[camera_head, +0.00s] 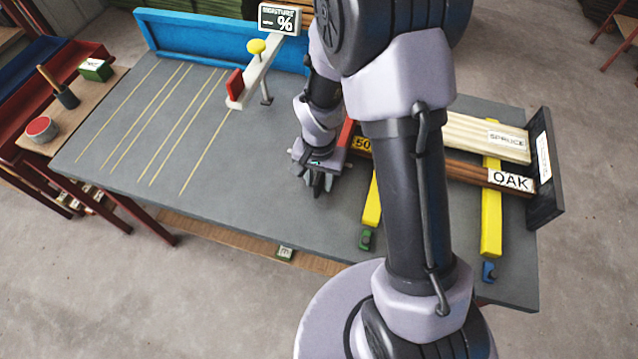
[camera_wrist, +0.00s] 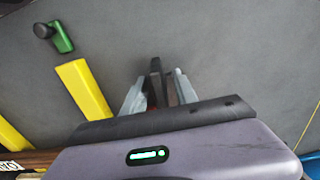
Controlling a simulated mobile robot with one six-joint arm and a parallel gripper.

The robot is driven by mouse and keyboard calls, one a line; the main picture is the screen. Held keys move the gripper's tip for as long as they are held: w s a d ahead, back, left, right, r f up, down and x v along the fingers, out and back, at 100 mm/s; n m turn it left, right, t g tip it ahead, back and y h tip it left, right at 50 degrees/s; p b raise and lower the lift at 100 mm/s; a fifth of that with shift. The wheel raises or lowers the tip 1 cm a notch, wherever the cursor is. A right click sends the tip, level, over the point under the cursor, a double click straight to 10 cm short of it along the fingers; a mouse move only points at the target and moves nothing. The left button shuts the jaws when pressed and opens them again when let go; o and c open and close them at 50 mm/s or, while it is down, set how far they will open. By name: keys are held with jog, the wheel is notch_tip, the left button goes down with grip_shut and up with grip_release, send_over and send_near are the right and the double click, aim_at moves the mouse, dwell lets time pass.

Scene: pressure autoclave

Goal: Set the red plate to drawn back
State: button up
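A red plate (camera_head: 345,133) shows partly behind my wrist, at the left end of the stacked boards; my arm hides much of it. My gripper (camera_head: 317,188) points down over the grey table, just in front and to the left of this plate. In the wrist view, the two grey fingers of my gripper (camera_wrist: 157,88) stand on either side of a narrow dark upright piece, with a little red between them. I cannot tell whether they touch it. Another red piece (camera_head: 235,84) sits on the end of a white beam (camera_head: 263,66) with a yellow knob.
Boards marked SPRUCE (camera_head: 490,136) and OAK (camera_head: 490,174) lie across yellow rails (camera_head: 491,220) against a dark end plate (camera_head: 543,170). A green-ended yellow rail (camera_head: 371,205) is close to my gripper. The lined left tabletop (camera_head: 130,130) is clear.

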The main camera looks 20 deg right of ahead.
jog(key=shift+f, duration=0.4)
grip_shut()
dwell(1.2)
